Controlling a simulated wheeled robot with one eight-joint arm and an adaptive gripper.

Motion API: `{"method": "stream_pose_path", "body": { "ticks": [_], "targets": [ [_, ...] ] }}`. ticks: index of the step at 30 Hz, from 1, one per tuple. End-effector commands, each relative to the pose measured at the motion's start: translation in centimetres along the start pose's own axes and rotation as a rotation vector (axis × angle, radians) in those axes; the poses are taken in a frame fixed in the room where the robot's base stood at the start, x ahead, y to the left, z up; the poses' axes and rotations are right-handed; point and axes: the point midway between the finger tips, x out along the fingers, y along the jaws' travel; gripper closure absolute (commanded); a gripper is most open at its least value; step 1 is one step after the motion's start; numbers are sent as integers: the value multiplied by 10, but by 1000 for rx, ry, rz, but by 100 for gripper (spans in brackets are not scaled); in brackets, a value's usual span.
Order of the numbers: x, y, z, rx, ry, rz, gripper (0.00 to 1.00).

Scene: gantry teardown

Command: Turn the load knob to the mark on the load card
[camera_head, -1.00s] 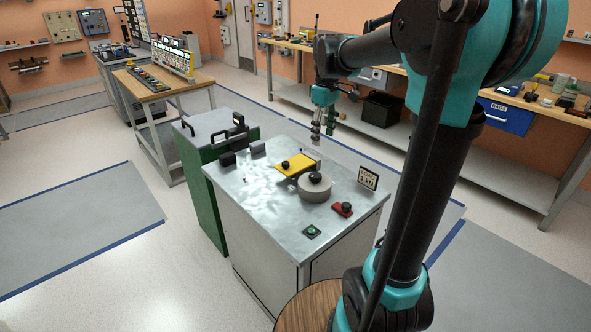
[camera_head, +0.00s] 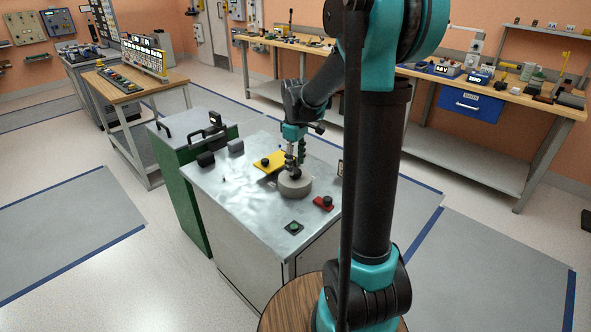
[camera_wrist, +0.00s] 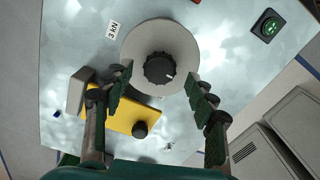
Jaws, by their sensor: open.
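The load knob (camera_wrist: 159,68) is black and ribbed, on top of a round grey drum (camera_wrist: 190,45). A white pointer line on the knob points right in the wrist view. In the head view the drum (camera_head: 295,187) stands on the metal cabinet, and the knob is mostly hidden behind my gripper (camera_head: 292,165). In the wrist view my gripper (camera_wrist: 160,92) is open, its fingertips apart on either side of the knob's near edge, with nothing between them held. The load card (camera_wrist: 115,29) reads 3 kN; my arm mostly covers it in the head view.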

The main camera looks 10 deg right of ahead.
Motion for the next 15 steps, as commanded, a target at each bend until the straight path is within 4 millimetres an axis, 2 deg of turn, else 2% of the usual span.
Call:
{"method": "stream_pose_path", "body": {
  "ticks": [6, 15],
  "targets": [
    [23, 0, 0, 0, 0, 0, 43],
    [28, 0, 0, 0, 0, 0, 43]
  ]
}}
